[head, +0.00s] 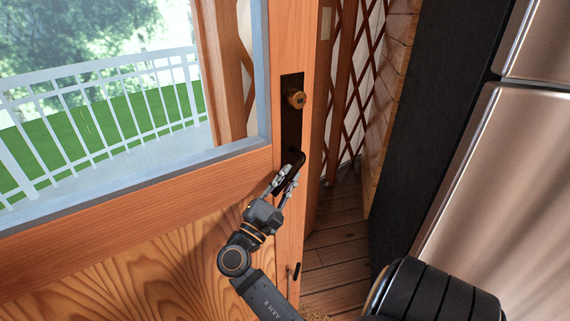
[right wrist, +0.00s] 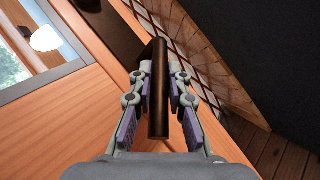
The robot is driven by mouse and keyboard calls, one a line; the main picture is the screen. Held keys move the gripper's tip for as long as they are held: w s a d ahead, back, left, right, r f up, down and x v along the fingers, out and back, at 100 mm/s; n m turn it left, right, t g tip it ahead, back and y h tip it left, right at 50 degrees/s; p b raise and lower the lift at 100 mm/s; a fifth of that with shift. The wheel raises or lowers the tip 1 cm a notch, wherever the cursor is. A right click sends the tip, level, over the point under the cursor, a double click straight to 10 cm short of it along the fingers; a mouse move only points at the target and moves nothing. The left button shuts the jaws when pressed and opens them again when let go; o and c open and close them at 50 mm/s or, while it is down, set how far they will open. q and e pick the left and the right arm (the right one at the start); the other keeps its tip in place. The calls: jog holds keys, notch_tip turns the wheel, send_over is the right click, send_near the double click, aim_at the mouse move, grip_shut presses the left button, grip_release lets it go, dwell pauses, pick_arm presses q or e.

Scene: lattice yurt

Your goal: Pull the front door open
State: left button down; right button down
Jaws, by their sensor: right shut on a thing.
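The front door (head: 130,235) is wooden with a large window and fills the left and middle of the head view. A dark plate near its right edge carries a round brass lock (head: 295,98) and, lower down, a dark lever handle (head: 297,158). My right gripper (head: 287,178) is shut on the handle. In the right wrist view the dark handle bar (right wrist: 159,90) lies between the two fingers of the gripper (right wrist: 159,82). My left gripper is not in view.
A large metallic appliance (head: 500,170) with a dark side (head: 420,120) stands close on the right. Lattice wall (head: 350,110) and a strip of plank floor (head: 340,240) show between it and the door. A white railing (head: 100,100) and grass show through the window.

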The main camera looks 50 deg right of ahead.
aim_at(287, 142)
jog(key=c, duration=1.3)
grip_release()
jog(key=shift+w, duration=0.1)
notch_tip(287, 142, up, 10)
